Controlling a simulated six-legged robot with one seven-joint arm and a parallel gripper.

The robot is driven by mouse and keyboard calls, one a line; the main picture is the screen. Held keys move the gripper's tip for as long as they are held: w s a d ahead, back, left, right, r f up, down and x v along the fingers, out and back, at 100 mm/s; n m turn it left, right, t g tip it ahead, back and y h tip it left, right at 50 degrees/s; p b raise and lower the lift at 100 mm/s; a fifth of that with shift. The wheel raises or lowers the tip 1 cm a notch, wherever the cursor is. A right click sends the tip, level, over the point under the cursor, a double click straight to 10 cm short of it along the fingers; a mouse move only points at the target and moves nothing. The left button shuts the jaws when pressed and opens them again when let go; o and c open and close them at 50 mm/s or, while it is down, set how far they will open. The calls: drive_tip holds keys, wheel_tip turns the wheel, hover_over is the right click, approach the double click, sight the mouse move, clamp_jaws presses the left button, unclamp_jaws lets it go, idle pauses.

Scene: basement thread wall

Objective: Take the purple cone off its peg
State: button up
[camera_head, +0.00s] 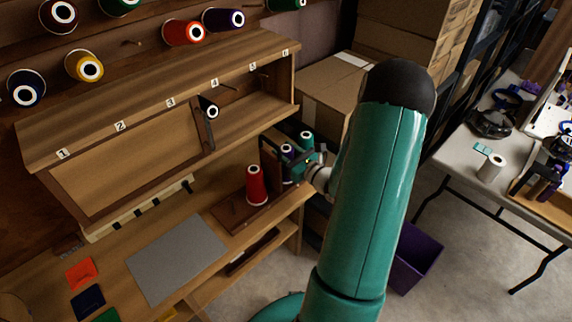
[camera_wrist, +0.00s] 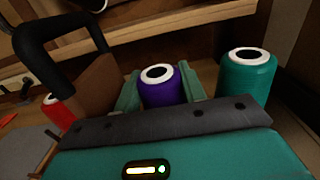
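A purple cone with a white top ring (camera_wrist: 160,87) stands upright between the two green fingers of my gripper (camera_wrist: 161,92). In the head view this purple cone (camera_head: 287,151) is partly covered by my gripper (camera_head: 294,165) at the right end of the bench. One finger is on each side of the cone, close to it; I cannot tell whether they press on it. The cone's lower part and any peg under it are hidden. Another purple cone (camera_head: 223,20) is on the upper wall rack.
A teal cone (camera_wrist: 248,70) stands close right of my gripper. A red cone (camera_head: 256,185) stands on a wooden board to the left. A dark frame (camera_wrist: 60,50) rises left of the fingers. The numbered shelf (camera_head: 170,115) is above the bench; cardboard boxes (camera_head: 320,88) stand behind.

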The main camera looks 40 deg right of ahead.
drive_tip(key=c, duration=0.3)
drive_tip(key=shift+r, duration=0.15)
wheel_tip(320, 180, up, 18)
idle(0.6)
wheel_tip(320, 180, up, 4)
drive_tip(key=shift+f, duration=0.15)
idle(0.5)
